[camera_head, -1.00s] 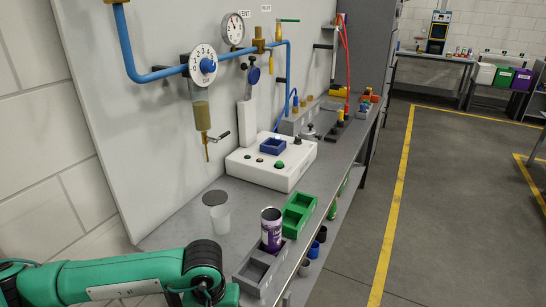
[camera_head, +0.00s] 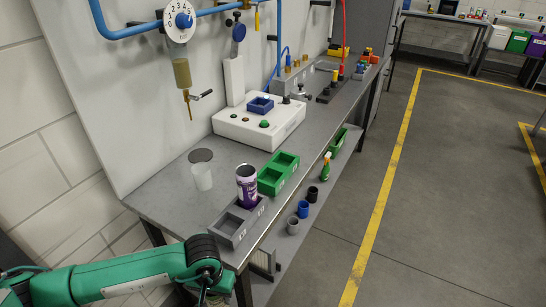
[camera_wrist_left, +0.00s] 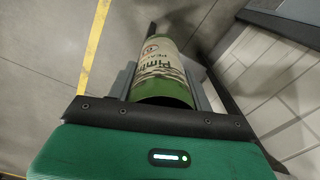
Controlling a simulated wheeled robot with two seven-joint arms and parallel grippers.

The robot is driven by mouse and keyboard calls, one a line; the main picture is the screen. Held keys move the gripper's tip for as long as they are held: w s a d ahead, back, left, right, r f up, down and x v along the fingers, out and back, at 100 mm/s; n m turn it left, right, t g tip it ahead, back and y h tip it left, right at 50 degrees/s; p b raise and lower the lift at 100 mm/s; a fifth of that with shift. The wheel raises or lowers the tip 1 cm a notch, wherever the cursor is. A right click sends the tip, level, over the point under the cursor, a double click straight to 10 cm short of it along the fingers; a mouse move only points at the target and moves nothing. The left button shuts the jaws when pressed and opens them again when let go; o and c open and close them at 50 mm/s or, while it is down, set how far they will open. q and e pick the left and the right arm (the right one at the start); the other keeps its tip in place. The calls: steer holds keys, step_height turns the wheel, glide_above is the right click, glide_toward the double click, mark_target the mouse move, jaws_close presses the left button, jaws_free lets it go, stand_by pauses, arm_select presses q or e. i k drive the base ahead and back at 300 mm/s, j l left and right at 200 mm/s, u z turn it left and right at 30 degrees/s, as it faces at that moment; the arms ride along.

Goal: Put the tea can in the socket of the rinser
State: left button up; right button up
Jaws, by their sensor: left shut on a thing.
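My left gripper (camera_wrist_left: 163,72) is shut on a green and cream can (camera_wrist_left: 162,68), shown in the left wrist view. The can lies between the fingers; its printed label is only partly readable. In the head view my left arm ends low at the near end of the bench, and the held can is not visible there. A white machine (camera_head: 228,126) with buttons stands on the bench. A blue square socket (camera_head: 261,105) is on its top and looks empty. I cannot tell for sure that this machine is the rinser. My right gripper is not in view.
A purple can (camera_head: 246,188) stands in one compartment of a grey tray (camera_head: 229,240); the nearer compartment is empty. A green tray (camera_head: 272,178) and a clear cup (camera_head: 202,177) are beside it. Pipes and a dispenser (camera_head: 183,75) hang from the panel. Several small cups stand below.

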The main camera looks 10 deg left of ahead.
mark_target(260, 109)
steer(key=i+l+u, duration=0.15)
steer(key=l, duration=0.25)
steer(key=l+u, duration=0.15)
steer(key=l, duration=0.25)
steer(key=i+l+u, duration=0.15)
steer(key=l, duration=0.3)
steer(key=i+l+u, duration=0.25)
steer(key=i+l, duration=0.15)
steer(key=l, duration=0.15)
steer(key=i+l+u, duration=0.15)
steer(key=l, duration=0.2)
steer(key=i+l+u, duration=0.1)
steer(key=l, duration=0.2)
steer(key=i+l+u, duration=0.15)
steer(key=l, duration=0.2)
steer(key=i+l, duration=0.2)
steer(key=l, duration=0.15)
steer(key=i+l+u, duration=0.1)
steer(key=l, duration=0.25)
steer(key=i+l+u, duration=0.1)
steer(key=i+l, duration=0.15)
steer(key=l, duration=0.15)
